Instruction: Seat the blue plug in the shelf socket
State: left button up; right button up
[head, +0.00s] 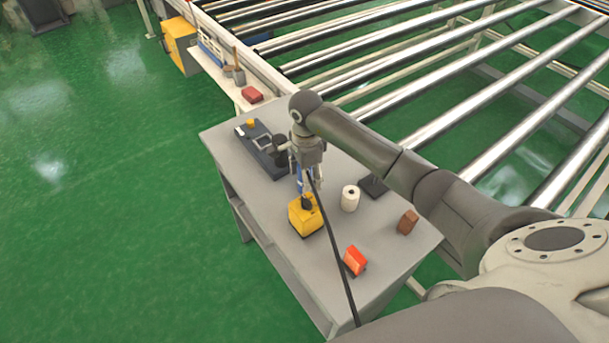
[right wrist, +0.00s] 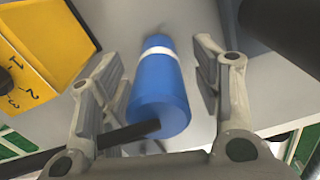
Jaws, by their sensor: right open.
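The blue plug (right wrist: 160,85) is a blue cylinder with a white band. Its black cable (head: 335,255) trails across the table to the front edge. In the right wrist view it is between the two fingers of my right gripper (right wrist: 157,68), with gaps on both sides. The fingers are open. In the head view my right gripper (head: 305,172) points down over the table, and a sliver of blue plug (head: 299,181) shows below it. I cannot make out the shelf socket for certain. My left gripper is not in view.
A yellow switch box (head: 304,217), also in the wrist view (right wrist: 45,50), stands close to the plug. The grey table (head: 315,277) also bears a white roll (head: 350,198), an orange box (head: 355,260), a brown block (head: 407,222) and a dark device (head: 262,148). A roller conveyor lies behind.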

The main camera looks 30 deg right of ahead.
jog(key=shift+c, duration=0.5)
jog(key=c, duration=1.2)
